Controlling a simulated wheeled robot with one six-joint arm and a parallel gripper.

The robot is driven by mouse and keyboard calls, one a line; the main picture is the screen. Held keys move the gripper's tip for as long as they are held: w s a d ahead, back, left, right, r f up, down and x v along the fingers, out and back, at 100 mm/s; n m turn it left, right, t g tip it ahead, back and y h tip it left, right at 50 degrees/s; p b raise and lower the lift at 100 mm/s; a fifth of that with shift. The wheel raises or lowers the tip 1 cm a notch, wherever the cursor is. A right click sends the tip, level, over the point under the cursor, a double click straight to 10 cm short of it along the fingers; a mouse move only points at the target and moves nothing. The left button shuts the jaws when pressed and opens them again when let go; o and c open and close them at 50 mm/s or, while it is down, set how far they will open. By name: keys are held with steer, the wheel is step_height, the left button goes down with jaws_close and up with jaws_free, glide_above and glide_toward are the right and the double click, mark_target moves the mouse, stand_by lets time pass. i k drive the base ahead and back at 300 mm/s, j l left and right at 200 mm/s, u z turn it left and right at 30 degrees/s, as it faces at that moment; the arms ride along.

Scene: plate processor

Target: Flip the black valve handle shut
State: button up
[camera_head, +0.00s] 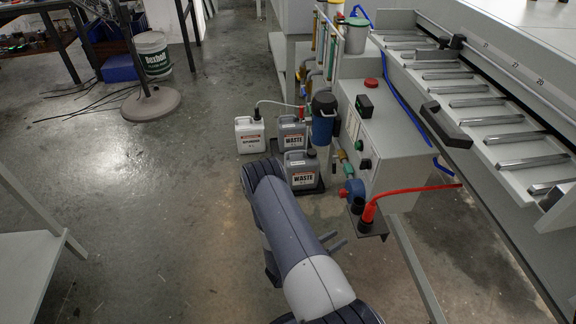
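A short black part (357,205), which may be the black valve handle, sits beside the blue round fitting and the red hose at the lower front of the grey control box. It is small, and I cannot tell which way it is turned. My gripper (333,241) shows only as two grey fingertips sticking out from behind my arm. The fingertips are apart with a gap between them and nothing visible in it. They are below and left of the black part, not touching it. The rest of the gripper is hidden by my arm.
The grey control box (385,150) has buttons and a red knob. A red hose (405,191) crosses its lower front above a dark bracket. Waste canisters (301,170) stand left of it. A long black bar (445,125) sits on the processor's edge. The floor to the left is open.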

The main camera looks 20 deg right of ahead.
mark_target(334, 164)
steer(key=l+u, duration=0.1)
steer(key=u, duration=0.35)
steer(key=i+l+u, duration=0.1)
steer(key=u, duration=0.3)
steer(key=l+u, duration=0.1)
steer(key=u, duration=0.35)
steer(key=i+l+z, duration=0.1)
steer(key=l, duration=0.2)
steer(key=i+l+z, duration=0.15)
steer(key=l, duration=0.15)
steer(key=l+z, duration=0.15)
steer(key=z, duration=0.15)
steer(key=l+z, duration=0.15)
steer(key=z, duration=0.2)
